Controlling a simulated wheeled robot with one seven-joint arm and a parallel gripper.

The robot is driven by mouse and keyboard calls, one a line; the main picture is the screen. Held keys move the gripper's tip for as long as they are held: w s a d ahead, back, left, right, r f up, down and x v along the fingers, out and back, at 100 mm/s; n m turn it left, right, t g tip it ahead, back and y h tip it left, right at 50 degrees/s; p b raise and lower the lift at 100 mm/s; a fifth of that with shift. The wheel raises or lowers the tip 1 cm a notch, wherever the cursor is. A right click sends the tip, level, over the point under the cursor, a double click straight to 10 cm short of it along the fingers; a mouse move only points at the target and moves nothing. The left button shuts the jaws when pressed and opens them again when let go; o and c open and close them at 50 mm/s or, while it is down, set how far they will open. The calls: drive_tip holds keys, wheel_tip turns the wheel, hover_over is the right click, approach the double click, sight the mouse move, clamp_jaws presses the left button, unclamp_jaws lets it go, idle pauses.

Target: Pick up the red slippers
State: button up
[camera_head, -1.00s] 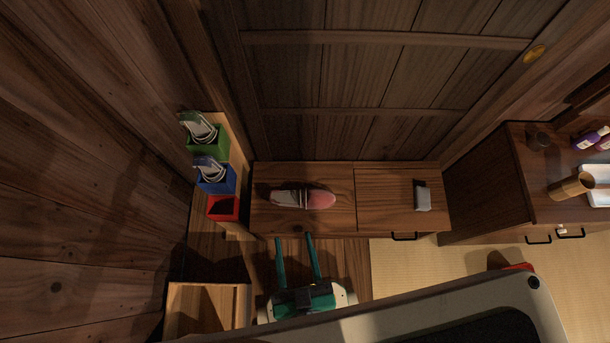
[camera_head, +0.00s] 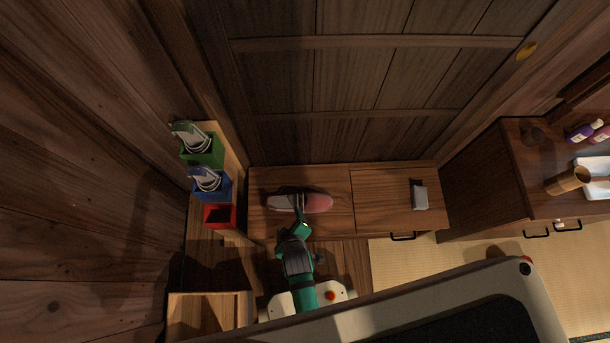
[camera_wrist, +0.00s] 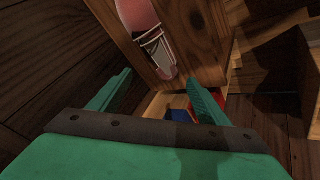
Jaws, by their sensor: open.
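The red slippers (camera_head: 315,202) lie on the low wooden cabinet, with a pinkish-red part at the right and a paler striped part at the left. They also show at the top of the wrist view (camera_wrist: 140,22), partly cut off by the frame edge. My green gripper (camera_head: 301,216) reaches over the cabinet's front edge close to the slippers; its fingers look narrow from the head camera. In the wrist view its two green fingers (camera_wrist: 160,90) are spread wide with nothing between them, and the slippers lie beyond the fingertips. A red box (camera_head: 219,217) stands left of the cabinet and looks empty.
Blue (camera_head: 211,184) and green (camera_head: 203,150) boxes holding pale slippers stand on the ledge at left. A small grey-white object (camera_head: 419,196) is on the cabinet's right half. A wooden crate (camera_head: 210,298) is at front left. A wooden wall rises behind.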

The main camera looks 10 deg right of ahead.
drive_tip(key=w+f+n+g, duration=0.3)
drive_tip(key=w+f, duration=0.2)
drive_tip(key=w, duration=0.1)
drive_tip(key=n+g, duration=0.4)
hover_over(285, 202)
drive_tip(key=shift+n, duration=0.3)
wheel_tip(285, 202, down, 4)
drive_tip(key=shift+a+f, duration=0.1)
drive_tip(key=shift+f, duration=0.15)
drive_tip(key=shift+s+f, duration=0.1)
drive_tip(key=shift+f, duration=2.6)
drive_tip(key=c, duration=1.3)
drive_tip(key=shift+c, duration=0.2)
drive_tip(key=shift+r, duration=0.15)
